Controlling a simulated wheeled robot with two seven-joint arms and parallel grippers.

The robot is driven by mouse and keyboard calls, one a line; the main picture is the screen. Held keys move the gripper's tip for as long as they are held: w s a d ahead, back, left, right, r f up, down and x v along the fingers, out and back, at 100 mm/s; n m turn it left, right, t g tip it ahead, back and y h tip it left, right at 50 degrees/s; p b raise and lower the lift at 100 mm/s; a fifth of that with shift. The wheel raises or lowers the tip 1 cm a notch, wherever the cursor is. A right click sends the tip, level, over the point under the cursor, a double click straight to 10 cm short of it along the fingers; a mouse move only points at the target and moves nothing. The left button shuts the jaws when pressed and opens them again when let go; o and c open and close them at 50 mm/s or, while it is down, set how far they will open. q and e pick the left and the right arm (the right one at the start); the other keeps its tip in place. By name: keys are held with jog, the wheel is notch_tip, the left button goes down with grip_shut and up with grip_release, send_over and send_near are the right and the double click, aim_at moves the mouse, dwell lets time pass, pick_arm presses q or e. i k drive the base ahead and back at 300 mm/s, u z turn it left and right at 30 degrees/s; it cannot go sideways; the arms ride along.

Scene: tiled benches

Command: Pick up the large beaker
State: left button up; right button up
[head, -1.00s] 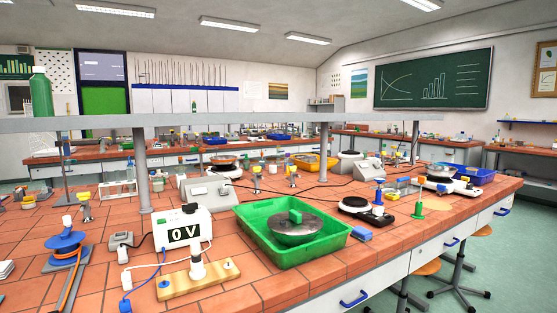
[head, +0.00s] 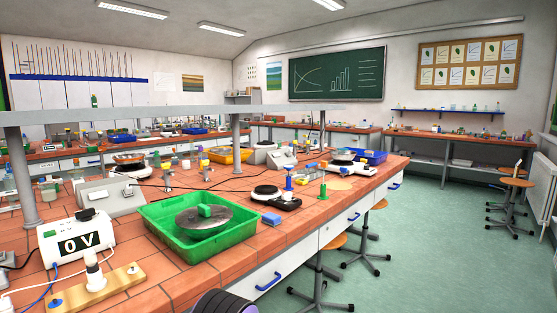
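I cannot make out a large beaker for sure in the head view. Small pale, clear-looking vessels (head: 476,108) stand on the wall shelf at the right, too small to tell apart. Neither of my grippers is in view. A dark ringed part at the bottom edge looks like a piece of my own arm.
The near tiled bench (head: 262,238) holds a green tray (head: 166,240) with a metal pan, a 0 V meter (head: 72,241), a wooden board (head: 113,286) and small burners. Stools (head: 330,241) stand along its right side. The green floor (head: 430,240) at the right is open.

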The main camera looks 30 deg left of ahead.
aim_at(204, 154)
jog(key=z, duration=0.3)
jog(key=i, duration=9.8)
jog(key=u, duration=2.85)
jog(key=i, duration=3.05)
